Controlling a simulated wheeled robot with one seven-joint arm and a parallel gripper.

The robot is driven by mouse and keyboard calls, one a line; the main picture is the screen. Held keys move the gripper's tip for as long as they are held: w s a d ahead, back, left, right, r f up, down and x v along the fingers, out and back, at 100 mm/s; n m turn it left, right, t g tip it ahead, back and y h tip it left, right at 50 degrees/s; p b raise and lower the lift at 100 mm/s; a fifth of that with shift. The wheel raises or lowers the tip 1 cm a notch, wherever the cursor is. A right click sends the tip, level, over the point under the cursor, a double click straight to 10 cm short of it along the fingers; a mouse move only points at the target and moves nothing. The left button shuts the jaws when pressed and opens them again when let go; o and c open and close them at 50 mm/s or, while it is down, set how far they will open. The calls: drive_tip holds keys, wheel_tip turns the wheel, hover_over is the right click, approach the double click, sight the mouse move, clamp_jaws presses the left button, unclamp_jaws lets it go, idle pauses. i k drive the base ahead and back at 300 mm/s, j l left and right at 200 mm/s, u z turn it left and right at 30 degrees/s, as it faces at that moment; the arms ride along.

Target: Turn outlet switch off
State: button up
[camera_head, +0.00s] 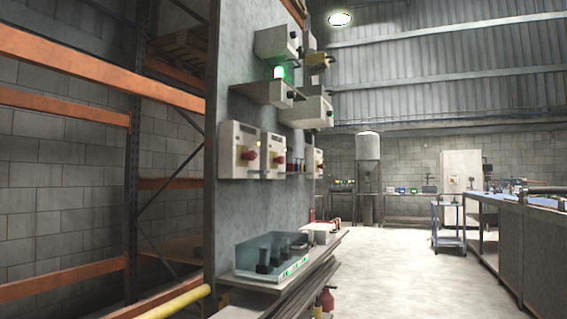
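On the grey wall panel (247,90) left of centre hang several pale boxes. Two of them, a nearer box (228,137) and a box beside it (270,142), have red knobs on their fronts: the nearer knob (249,155) and the farther knob (279,157). A third such box (315,160) with a red knob sits farther along the panel. I cannot tell which of these is the outlet switch, nor read a knob's setting. A green lamp (279,72) glows above them. My gripper is not in view.
A shelf (250,284) with a glass-sided tray (262,268) juts out below the boxes. Orange racking (60,53) and a yellow pipe (172,303) are on the left. Open floor (400,270) lies right of the panel, before a long bench (520,215) and a blue cart (448,240).

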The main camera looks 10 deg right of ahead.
sight(279, 159)
drive_tip(key=i+l+u, duration=0.3)
drive_tip(key=i+l, duration=0.5)
drive_tip(key=i, duration=0.1)
